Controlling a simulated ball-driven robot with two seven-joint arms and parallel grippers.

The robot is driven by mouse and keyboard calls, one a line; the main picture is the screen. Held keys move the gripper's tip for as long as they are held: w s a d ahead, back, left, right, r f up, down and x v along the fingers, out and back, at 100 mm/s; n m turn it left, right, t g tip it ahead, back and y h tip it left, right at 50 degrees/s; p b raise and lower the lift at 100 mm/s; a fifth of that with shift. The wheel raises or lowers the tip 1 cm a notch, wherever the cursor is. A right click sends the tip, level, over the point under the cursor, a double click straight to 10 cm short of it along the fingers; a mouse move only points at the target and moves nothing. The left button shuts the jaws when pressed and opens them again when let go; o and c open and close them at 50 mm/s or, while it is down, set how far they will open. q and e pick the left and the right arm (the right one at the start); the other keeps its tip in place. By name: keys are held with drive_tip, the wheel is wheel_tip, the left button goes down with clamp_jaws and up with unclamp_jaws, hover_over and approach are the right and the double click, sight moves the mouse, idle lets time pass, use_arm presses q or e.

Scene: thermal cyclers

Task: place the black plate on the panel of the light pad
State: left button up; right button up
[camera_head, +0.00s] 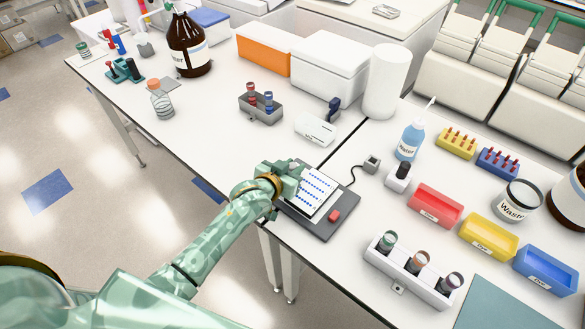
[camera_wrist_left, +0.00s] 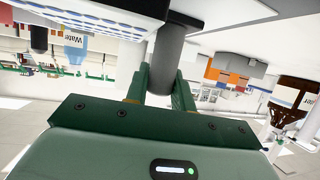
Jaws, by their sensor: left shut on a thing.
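The light pad (camera_head: 317,224) is a dark grey slab with a red button near the front edge of the bench. A black-edged plate with a white face and rows of blue dots (camera_head: 318,188) lies over its panel area; it also shows at the top of the left wrist view (camera_wrist_left: 85,18). My left gripper (camera_head: 288,178) is at its left side, shut on a dark grey round handle (camera_wrist_left: 172,55) that meets a black edge. I take this as the black plate. Whether it rests on the panel or hovers just above cannot be told. My right gripper is not in view.
A white box-shaped device (camera_head: 315,130) and a grey tube rack (camera_head: 261,108) stand behind the pad. A cable runs to a small grey block (camera_head: 372,163). A white bottle rack (camera_head: 410,270) and a red tray (camera_head: 435,205) stand to the right. Bare bench lies left.

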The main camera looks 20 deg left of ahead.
use_arm(q)
drive_tip(key=o, duration=1)
drive_tip(key=shift+r, duration=0.1)
drive_tip(key=p+v, duration=0.3)
drive_tip(key=v, duration=0.9)
